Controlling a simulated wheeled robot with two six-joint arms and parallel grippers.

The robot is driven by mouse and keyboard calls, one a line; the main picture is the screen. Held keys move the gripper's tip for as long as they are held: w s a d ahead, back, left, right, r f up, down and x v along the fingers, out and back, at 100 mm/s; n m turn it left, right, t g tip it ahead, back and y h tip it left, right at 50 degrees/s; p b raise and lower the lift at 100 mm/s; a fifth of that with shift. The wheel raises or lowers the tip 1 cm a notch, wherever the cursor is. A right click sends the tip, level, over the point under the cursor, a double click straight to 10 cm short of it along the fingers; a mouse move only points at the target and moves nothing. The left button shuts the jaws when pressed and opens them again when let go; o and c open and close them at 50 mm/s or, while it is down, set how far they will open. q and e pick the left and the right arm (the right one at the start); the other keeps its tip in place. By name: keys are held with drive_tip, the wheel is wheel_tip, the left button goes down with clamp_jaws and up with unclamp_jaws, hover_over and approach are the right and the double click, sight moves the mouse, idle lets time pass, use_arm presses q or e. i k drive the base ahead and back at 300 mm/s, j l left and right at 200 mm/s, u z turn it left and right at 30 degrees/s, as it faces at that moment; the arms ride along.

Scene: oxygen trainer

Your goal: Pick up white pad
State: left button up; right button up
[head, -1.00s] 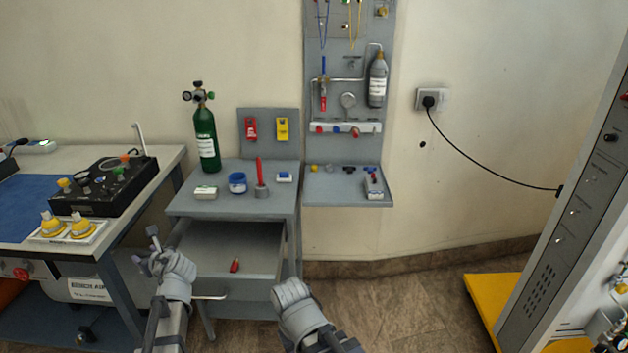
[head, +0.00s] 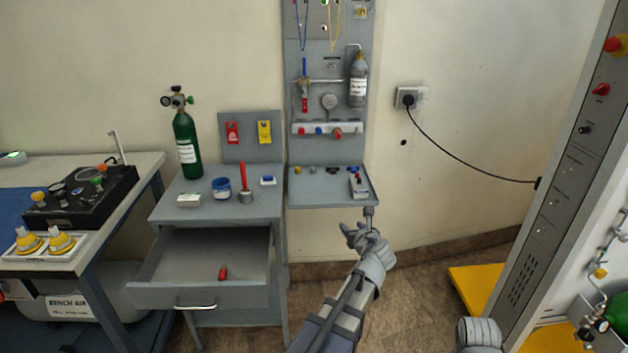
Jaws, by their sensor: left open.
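Several small white things could be the white pad, and I cannot tell which it is. A flat white block with a greenish label (head: 189,200) lies at the front left of the grey cabinet top. A small white and blue piece (head: 268,181) lies at its back right. A white-fronted grey block (head: 359,187) sits at the right of the wall panel's shelf (head: 325,200). My left gripper (head: 359,222) is open, just below and in front of that shelf's right front corner, apart from all three. Part of my right arm shows at the bottom right; its gripper is out of view.
The cabinet top (head: 215,213) also holds a green cylinder (head: 186,140), a blue tub (head: 221,188) and a red stick in a grey holder (head: 246,196). Its open drawer (head: 215,297) holds a red item (head: 223,272). A tall grey console (head: 560,180) stands right.

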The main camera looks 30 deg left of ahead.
sight(266, 181)
drive_tip(key=i+j, duration=0.1)
drive_tip(key=j, duration=0.6)
drive_tip(key=i+j, duration=0.1)
drive_tip(key=j, duration=1.25)
drive_tip(key=i+z, duration=0.05)
drive_tip(key=i, duration=0.05)
